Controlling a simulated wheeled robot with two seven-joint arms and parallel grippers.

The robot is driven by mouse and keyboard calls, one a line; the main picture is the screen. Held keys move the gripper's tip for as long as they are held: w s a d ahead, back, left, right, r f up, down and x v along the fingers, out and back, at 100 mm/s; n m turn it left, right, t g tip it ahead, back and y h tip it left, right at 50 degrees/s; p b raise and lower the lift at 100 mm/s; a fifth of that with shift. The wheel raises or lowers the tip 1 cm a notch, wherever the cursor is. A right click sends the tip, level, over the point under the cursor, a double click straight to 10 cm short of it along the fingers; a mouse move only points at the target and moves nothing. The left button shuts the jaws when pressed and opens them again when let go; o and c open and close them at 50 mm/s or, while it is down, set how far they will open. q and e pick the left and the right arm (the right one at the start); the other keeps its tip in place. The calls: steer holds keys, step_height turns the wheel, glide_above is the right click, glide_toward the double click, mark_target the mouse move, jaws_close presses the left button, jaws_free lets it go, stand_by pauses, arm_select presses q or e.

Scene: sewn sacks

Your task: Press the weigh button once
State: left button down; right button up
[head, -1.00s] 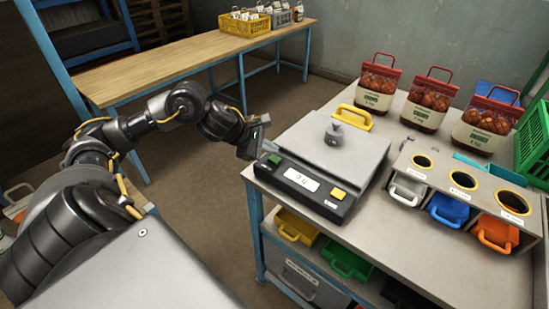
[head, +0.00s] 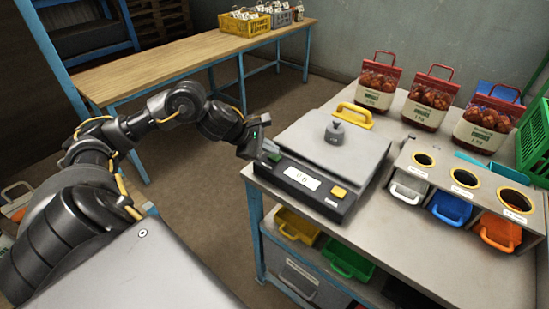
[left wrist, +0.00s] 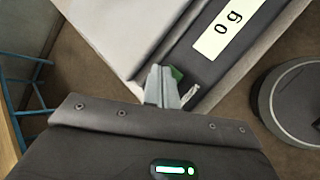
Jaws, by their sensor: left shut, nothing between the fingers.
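A weighing scale (head: 315,201) stands on the grey table, with a flat grey plate on top and a dark front panel. A green button (head: 275,157) is at the panel's left end and a yellow button (head: 338,192) at its right end. The display (head: 302,178) between them reads 0 g in the left wrist view (left wrist: 228,31). My left gripper (head: 270,149) is shut and empty, its fingertips at the green button. In the left wrist view the fingers (left wrist: 164,83) partly hide the green button (left wrist: 177,74); I cannot tell whether they touch it. My right gripper is not in view.
A grey weight (head: 334,133) stands on the plate, with a yellow handle (head: 354,115) behind. Right of the scale is a holder (head: 460,191) with three round openings and coloured bins. Red-topped sacks (head: 431,100) stand at the back. Floor lies left of the table.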

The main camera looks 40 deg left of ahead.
mark_target(271, 157)
arm_select(q)
steer(key=shift+f+b, duration=0.65)
stand_by(0.8)
steer(key=shift+r, duration=0.15)
stand_by(0.3)
steer(key=shift+r+p, duration=0.55)
steer(key=shift+r, duration=0.2)
steer(key=shift+r+p, duration=1.8)
steer(key=shift+r, duration=0.8)
steer(key=shift+f, duration=0.1)
